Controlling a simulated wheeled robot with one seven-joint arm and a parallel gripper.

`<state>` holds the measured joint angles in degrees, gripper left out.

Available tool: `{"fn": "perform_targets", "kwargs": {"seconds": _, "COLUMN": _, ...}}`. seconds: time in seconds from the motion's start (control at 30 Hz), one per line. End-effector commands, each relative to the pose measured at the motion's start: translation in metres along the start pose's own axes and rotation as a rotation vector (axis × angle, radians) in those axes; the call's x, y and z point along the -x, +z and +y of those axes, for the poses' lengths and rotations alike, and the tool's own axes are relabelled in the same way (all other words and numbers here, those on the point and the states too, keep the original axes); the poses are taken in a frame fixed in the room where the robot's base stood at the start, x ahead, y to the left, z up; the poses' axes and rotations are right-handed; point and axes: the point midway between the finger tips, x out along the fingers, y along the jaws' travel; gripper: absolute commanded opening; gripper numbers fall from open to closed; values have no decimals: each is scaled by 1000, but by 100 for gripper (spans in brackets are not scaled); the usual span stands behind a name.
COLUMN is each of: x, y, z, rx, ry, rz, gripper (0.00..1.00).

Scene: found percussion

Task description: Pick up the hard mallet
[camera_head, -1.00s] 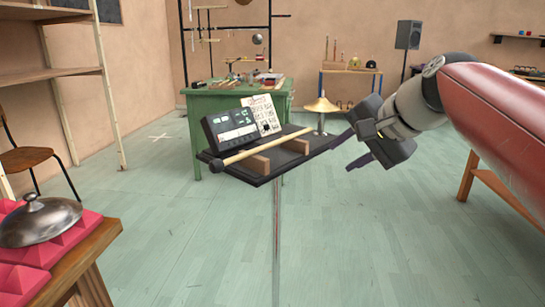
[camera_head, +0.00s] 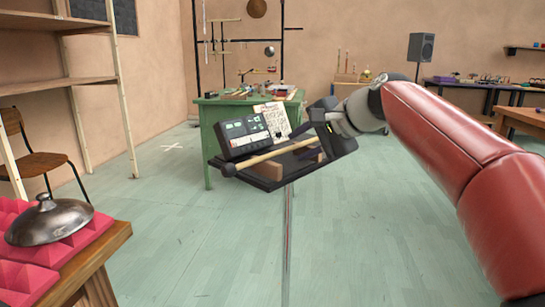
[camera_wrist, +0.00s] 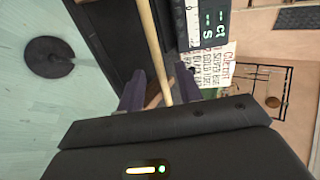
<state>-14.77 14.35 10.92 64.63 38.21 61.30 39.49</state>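The hard mallet (camera_head: 272,155) has a pale wooden shaft and a small dark head at its left end. It lies across wooden blocks (camera_head: 281,168) on a black stand-mounted tray (camera_head: 262,183). My gripper (camera_head: 308,142) is at the right end of the tray, by the end of the shaft away from the head. In the wrist view, the purple-grey fingers of my gripper (camera_wrist: 160,88) are apart, with the mallet shaft (camera_wrist: 152,40) running between them. I cannot tell whether a finger touches it. The mallet head is outside the wrist view.
A dark device with a screen (camera_head: 245,138) and a written card (camera_head: 274,119) stand at the tray's back edge. A green table (camera_head: 207,115) is behind. A metal dome (camera_head: 48,222) sits on pink foam at the left. The floor in front is clear.

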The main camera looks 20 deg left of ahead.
Motion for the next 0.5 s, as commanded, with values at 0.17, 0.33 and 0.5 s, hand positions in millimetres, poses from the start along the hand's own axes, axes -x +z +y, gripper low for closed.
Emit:
{"fn": "perform_targets", "kwargs": {"seconds": 0.17, "x": -2, "y": 0, "z": -1, "rx": 1, "ry": -1, "rz": 1, "gripper": 35}}
{"fn": "perform_targets", "kwargs": {"seconds": 0.33, "x": -1, "y": 0, "z": -1, "rx": 1, "ry": -1, "rz": 1, "gripper": 18}}
{"fn": "perform_targets", "kwargs": {"seconds": 0.5, "x": -1, "y": 0, "z": 0, "rx": 1, "ry": -1, "rz": 1, "gripper": 0}}
